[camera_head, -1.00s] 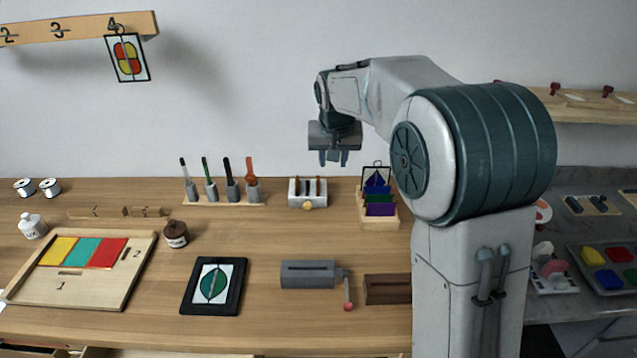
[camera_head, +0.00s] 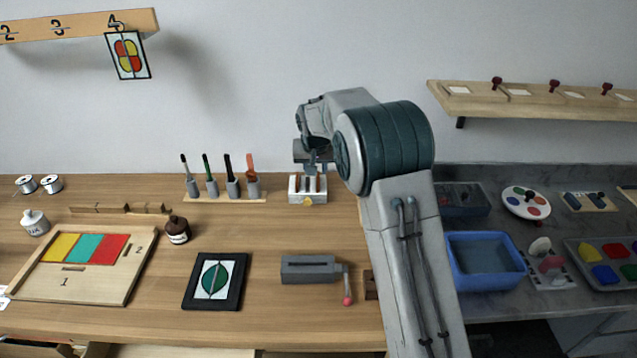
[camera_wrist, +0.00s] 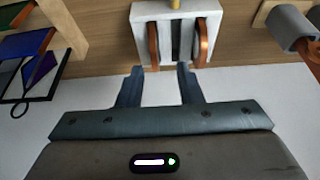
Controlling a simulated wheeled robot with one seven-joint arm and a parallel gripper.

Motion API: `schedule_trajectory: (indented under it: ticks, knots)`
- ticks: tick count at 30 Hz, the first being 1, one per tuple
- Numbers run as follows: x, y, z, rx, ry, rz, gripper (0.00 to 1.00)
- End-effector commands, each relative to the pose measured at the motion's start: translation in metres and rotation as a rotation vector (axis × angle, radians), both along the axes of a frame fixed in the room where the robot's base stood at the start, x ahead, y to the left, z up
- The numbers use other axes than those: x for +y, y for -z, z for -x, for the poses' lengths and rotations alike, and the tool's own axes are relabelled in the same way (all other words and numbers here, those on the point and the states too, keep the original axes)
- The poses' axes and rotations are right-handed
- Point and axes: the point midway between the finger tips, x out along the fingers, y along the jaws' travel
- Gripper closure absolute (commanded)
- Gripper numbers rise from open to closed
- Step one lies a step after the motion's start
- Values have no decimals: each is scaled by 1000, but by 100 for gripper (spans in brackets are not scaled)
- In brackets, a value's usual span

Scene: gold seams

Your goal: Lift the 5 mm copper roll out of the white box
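The white box (camera_head: 297,196) stands on the wooden bench, with a yellow knob on its front. Two copper rolls stand upright in it, one on each side; in the wrist view they are the left-hand roll (camera_wrist: 152,45) and the right-hand roll (camera_wrist: 205,42). No size marking is readable, so I cannot tell which is 5 mm. My gripper (camera_head: 316,166) is above and just behind the box in the head view. In the wrist view my gripper (camera_wrist: 160,72) is open and empty, its fingertips pointing toward the box without visibly holding a roll.
A holder with several brush-like tools (camera_head: 232,187) stands just left of the box. A coloured-glass rack (camera_wrist: 65,25) is beside the box in the wrist view, hidden behind my arm in the head view. A grey crank tool (camera_head: 308,269) lies nearer; bench between is clear.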

Motion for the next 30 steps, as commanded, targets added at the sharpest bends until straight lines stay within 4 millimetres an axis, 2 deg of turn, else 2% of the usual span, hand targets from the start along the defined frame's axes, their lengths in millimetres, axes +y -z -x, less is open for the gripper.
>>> schedule_trajectory:
  ticks: [9, 18, 19, 22, 30]
  knots:
    - [-6, 40, -15, 3, -1, 0, 67]
    - [-6, 45, -17, 1, -1, 0, 67]
    - [-6, 45, -17, 1, -1, 0, 70]
    - [-6, 45, -17, 1, -1, 0, 98]
    - [-6, 45, -17, 1, 0, 0, 100]
